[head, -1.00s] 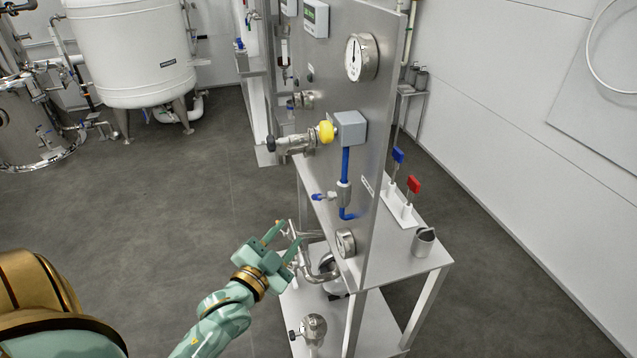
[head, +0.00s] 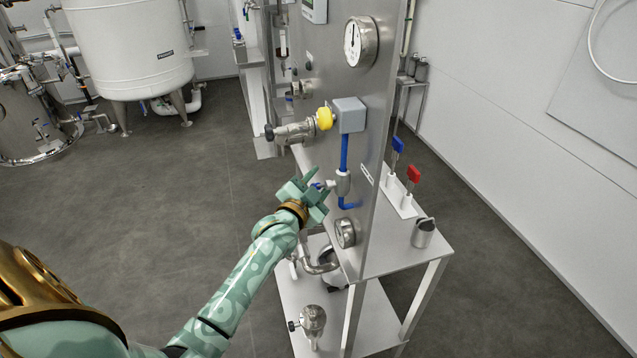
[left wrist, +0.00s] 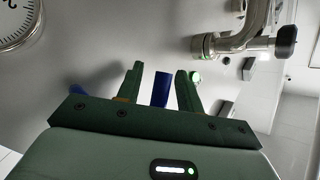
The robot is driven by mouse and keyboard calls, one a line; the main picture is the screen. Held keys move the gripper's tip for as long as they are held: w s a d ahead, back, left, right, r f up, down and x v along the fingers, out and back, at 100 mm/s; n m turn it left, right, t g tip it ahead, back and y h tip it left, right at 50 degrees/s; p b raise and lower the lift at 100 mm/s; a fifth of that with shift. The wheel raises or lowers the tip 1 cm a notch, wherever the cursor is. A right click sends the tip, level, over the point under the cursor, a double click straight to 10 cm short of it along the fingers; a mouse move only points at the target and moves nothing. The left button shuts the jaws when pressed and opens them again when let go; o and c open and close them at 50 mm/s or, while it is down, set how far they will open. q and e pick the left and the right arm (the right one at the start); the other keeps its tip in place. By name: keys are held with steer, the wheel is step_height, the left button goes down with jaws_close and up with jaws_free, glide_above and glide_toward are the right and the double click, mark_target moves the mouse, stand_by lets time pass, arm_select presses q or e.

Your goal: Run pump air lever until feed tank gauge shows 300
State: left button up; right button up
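The pump air lever, a small blue handle (head: 318,186), sits on a fitting in the blue air line (head: 344,152) on the steel panel. My left gripper (head: 301,184) is at this lever and partly covers it. In the left wrist view the two fingers (left wrist: 160,88) stand apart, with a blue piece between them, apparently the lever handle; contact cannot be told. My right gripper is not in view.
Blue (head: 397,145) and red (head: 413,174) levers and a metal cup (head: 423,233) stand on the shelf behind the panel.

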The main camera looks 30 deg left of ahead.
arm_select(q)
steer(key=shift+c, duration=0.4)
jaws_close()
steer(key=shift+w+a+r+m+t+h+b, duration=0.15)
steer(key=shift+r+m+t+h+b, duration=0.25)
steer(key=shift+r+m+t+b, duration=0.75)
steer(key=shift+w+a+r+m+t+h+b, duration=0.15)
steer(key=shift+r+m+t+h+b, duration=0.45)
steer(key=shift+m+b, duration=1)
steer(key=shift+w+a+r+m+t+h+b, duration=0.1)
steer(key=shift+a+r+m+t+h+b, duration=0.1)
steer(key=shift+r+m+t+b, duration=0.85)
steer(key=shift+f+b, duration=0.25)
steer(key=shift+b, duration=0.2)
steer(key=shift+o, duration=0.4)
jaws_free()
